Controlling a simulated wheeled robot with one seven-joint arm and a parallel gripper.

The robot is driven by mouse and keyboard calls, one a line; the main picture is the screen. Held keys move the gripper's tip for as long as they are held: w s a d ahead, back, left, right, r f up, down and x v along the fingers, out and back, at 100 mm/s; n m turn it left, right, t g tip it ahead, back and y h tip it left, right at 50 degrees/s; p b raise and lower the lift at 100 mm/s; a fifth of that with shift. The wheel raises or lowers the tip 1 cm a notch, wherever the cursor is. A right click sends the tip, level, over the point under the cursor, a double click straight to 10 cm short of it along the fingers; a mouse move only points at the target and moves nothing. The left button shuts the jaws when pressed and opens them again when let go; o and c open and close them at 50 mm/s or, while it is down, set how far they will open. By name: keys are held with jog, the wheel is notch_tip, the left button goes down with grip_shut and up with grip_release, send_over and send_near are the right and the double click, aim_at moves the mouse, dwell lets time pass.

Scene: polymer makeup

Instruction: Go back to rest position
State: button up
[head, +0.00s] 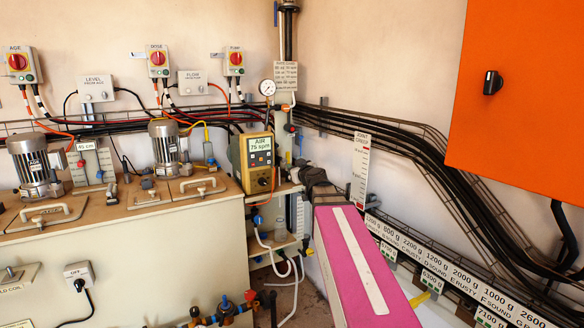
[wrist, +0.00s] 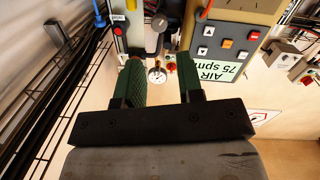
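My gripper (wrist: 158,78) shows in the wrist view with two green fingers set apart. It is open, and nothing is held between the fingers. The fingers cannot be made out in the head view.
A workbench (head: 150,262) with two motors (head: 36,165) fills the left. An orange cabinet (head: 520,95) hangs at the upper right. Black cables (head: 430,160) run along the right wall above a row of weight labels (head: 440,262). Pipes and hoses stand beside the bench.

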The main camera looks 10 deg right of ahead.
jog(key=s+a+f+g, duration=0.2)
jog(key=s+f+g, duration=0.15)
jog(key=f, duration=0.45)
jog(key=s+a+f+g, duration=0.2)
jog(key=s+f+g, duration=0.15)
jog(key=f, duration=0.45)
jog(key=s+a+f+g, duration=0.2)
jog(key=s+a+f, duration=0.15)
jog(key=f, duration=0.45)
jog(key=s+d+f+m+g+h, duration=0.2)
jog(key=s+f+g, duration=0.2)
jog(key=s+f, duration=0.3)
jog(key=s+d+f+m+g+h, duration=0.2)
jog(key=s+f+m+g, duration=0.1)
jog(key=s+f, duration=0.3)
jog(key=shift+s+d+f+g, duration=0.4)
jog(key=shift+s, duration=0.85)
